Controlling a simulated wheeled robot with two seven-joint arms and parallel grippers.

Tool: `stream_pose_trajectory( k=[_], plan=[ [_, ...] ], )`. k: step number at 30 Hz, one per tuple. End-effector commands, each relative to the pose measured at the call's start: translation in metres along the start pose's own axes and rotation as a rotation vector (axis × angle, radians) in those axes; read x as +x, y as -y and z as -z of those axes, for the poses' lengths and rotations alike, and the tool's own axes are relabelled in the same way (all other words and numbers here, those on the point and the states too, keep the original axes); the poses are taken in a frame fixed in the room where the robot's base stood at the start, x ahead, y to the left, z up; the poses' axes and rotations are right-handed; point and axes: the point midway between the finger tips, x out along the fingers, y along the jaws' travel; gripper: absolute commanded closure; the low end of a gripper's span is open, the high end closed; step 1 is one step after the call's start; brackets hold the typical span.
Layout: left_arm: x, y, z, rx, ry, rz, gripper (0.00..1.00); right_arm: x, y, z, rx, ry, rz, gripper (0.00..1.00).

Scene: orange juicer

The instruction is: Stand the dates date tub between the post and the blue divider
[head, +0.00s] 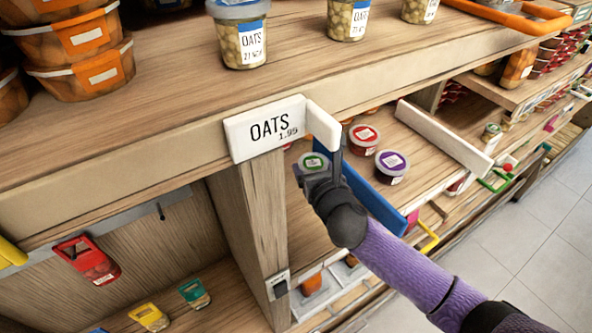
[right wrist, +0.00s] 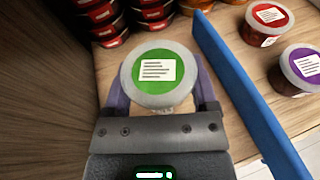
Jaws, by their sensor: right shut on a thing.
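My right gripper (head: 322,172) is shut on a tub with a green lid (head: 313,161), whose white label is too small to read. In the right wrist view the green-lidded tub (right wrist: 155,70) sits upright between the two fingers of the gripper (right wrist: 160,98). The blue divider (head: 372,193) is just right of the tub; it also shows in the right wrist view (right wrist: 245,95). The wooden post (head: 257,215) is to the left. The tub is between them, apart from the divider. I cannot tell whether its base touches the shelf. My left gripper is out of view.
Red-lidded (head: 363,136) and purple-lidded (head: 391,163) tubs stand right of the divider. Stacked red tubs (right wrist: 100,15) are behind the held tub. The OATS price sign (head: 268,130) and the upper shelf edge overhang close by. A white divider (head: 445,138) is further right.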

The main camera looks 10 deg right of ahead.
Motion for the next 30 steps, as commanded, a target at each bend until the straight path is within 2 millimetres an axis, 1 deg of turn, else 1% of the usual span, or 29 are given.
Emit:
stream_pose_trajectory(
  k=[1, 3, 8, 9, 11, 13, 17, 23, 24, 26, 27, 28, 30],
  plan=[
    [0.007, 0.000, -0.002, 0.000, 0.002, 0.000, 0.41, 0.003, -0.001, 0.018, 0.002, -0.008, 0.000, 0.85],
    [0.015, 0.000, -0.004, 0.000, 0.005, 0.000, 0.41, 0.008, 0.000, 0.037, 0.002, -0.006, 0.000, 0.85],
    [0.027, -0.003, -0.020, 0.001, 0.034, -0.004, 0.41, 0.017, 0.000, 0.066, 0.003, -0.007, 0.000, 0.85],
    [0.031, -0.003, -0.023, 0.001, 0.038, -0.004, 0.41, 0.019, 0.000, 0.076, 0.002, -0.007, 0.000, 0.85],
    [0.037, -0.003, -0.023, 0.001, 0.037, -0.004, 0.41, 0.022, 0.000, 0.087, 0.002, -0.006, 0.001, 0.85],
    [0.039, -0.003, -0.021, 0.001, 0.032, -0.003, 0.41, 0.023, 0.000, 0.092, 0.000, -0.005, -0.001, 0.85],
    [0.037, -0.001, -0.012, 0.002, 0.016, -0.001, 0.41, 0.023, 0.000, 0.090, -0.001, -0.003, -0.001, 0.85],
    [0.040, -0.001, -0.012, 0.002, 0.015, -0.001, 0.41, 0.023, 0.000, 0.093, -0.001, -0.004, -0.001, 0.85],
    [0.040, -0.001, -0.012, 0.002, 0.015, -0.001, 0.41, 0.024, 0.000, 0.093, -0.001, -0.004, -0.001, 0.23],
    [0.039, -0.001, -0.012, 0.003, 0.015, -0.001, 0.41, 0.023, 0.000, 0.093, -0.001, -0.004, -0.001, 0.11],
    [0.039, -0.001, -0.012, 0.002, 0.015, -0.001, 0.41, 0.023, 0.000, 0.092, -0.001, -0.004, -0.001, 0.02],
    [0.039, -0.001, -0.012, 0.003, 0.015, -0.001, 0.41, 0.023, 0.000, 0.092, -0.001, -0.004, -0.001, 0.00],
    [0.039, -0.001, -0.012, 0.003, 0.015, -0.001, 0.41, 0.023, 0.000, 0.092, -0.001, -0.004, -0.001, 0.00]
  ],
)
